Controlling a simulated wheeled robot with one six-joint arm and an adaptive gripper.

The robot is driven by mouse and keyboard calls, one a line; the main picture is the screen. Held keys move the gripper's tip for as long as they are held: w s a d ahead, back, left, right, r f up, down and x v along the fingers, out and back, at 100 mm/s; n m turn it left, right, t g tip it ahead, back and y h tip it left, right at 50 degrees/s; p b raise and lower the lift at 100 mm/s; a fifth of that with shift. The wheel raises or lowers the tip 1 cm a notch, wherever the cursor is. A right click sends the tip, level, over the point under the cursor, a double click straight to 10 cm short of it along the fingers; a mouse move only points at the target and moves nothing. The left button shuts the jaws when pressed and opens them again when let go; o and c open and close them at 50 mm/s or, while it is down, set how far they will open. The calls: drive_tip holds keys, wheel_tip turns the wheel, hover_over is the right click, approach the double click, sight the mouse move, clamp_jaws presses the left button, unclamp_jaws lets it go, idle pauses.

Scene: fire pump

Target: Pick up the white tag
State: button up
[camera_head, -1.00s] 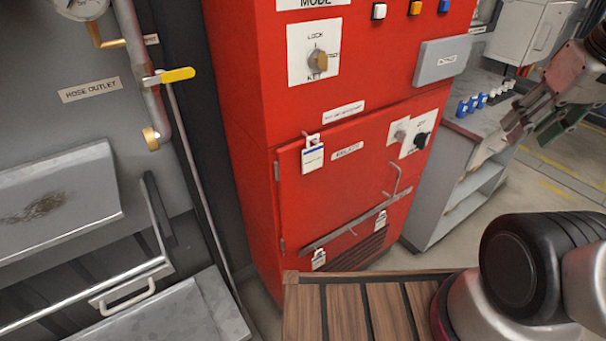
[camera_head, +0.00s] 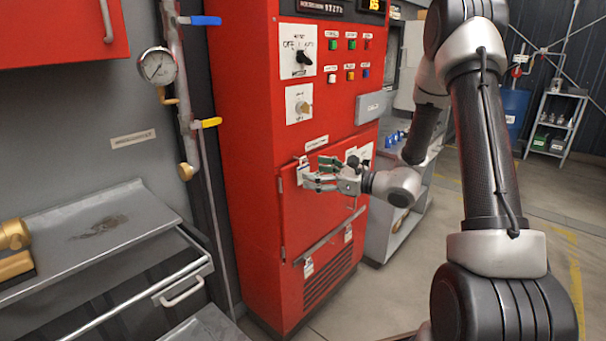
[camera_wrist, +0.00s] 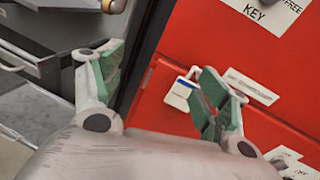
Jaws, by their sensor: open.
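The white tag (camera_wrist: 178,98) with a blue strip hangs from a small grey hook at the top of the red cabinet door. In the wrist view it lies between my gripper's fingers, much closer to the right finger, which overlaps its edge. My gripper (camera_wrist: 161,60) is open and empty, with green pads. In the head view my gripper (camera_head: 312,172) is in front of the upper door and partly hides the tag (camera_head: 301,165). I cannot tell the exact gap between fingers and tag.
The red cabinet (camera_head: 240,130) has switches and buttons above the door. An open metal drawer (camera_head: 150,275) stands at left. Floor is clear at right.

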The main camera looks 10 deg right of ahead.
sight(304, 168)
drive_tip(key=w+f+m+t, duration=0.1)
drive_tip(key=w, duration=0.2)
drive_tip(key=w+f+m+t+h, duration=0.1)
drive_tip(key=w, duration=0.3)
drive_tip(key=w+f+m+h, duration=0.1)
drive_tip(key=w, duration=0.2)
drive_tip(key=shift+w+a+f+m+t, duration=0.3)
drive_tip(key=shift+a+m+t, duration=0.05)
drive_tip(key=shift+m+t, duration=0.05)
drive_tip(key=c, duration=0.9)
